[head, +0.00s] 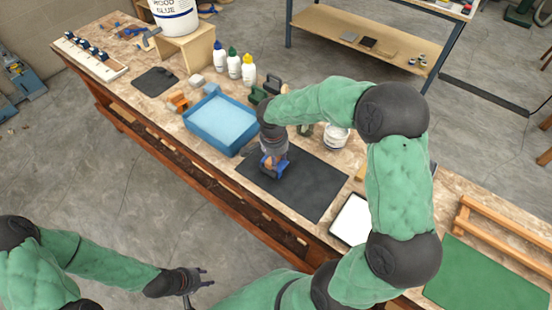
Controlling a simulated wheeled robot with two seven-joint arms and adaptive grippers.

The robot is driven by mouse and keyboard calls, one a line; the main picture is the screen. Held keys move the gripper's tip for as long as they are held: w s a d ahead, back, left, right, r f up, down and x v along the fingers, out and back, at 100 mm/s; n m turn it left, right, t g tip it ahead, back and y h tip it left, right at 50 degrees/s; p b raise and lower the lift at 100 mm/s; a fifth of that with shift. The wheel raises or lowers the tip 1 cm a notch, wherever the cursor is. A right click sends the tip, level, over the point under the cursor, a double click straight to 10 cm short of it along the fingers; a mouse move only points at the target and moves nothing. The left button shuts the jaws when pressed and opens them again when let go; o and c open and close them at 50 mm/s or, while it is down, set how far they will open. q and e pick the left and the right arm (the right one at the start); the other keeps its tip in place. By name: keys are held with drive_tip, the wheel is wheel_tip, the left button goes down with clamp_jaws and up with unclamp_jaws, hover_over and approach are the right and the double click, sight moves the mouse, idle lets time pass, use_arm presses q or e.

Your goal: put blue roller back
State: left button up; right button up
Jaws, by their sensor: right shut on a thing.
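A blue roller (273,171) is in my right gripper (271,161), which is shut on it over the dark mat (313,190). The fingers and wrist hide much of the roller, and I cannot tell whether it touches the mat. A brownish-orange patch shows among the fingers. My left gripper (200,284) is open and empty at the bottom left, in front of the bench and away from it.
A blue tray (246,136) stands left of the mat. Orange clamps (177,101), several glue bottles (233,63) and a white tub (336,136) stand on the bench. A white-topped panel (351,219), a green mat (488,276) and a wooden rack (500,238) lie to the right.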

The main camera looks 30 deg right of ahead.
drive_tip(key=shift+s+a+f, duration=0.2)
drive_tip(key=shift+s+f, duration=0.1)
drive_tip(key=shift+f, duration=0.25)
drive_tip(key=o, duration=1)
drive_tip(key=shift+f, duration=0.1)
drive_tip(key=shift+w+f, duration=0.1)
drive_tip(key=shift+r, duration=0.2)
drive_tip(key=shift+w+d+r+p, duration=0.1)
drive_tip(key=shift+d+r+p, duration=0.05)
drive_tip(key=shift+r+p, duration=0.7)
wheel_tip(320, 180, up, 12)
drive_tip(key=a+p, duration=0.1)
drive_tip(key=p, duration=0.1)
drive_tip(key=shift+s+f+p, duration=0.15)
drive_tip(key=shift+s+p, duration=0.05)
drive_tip(key=shift+p, duration=0.2)
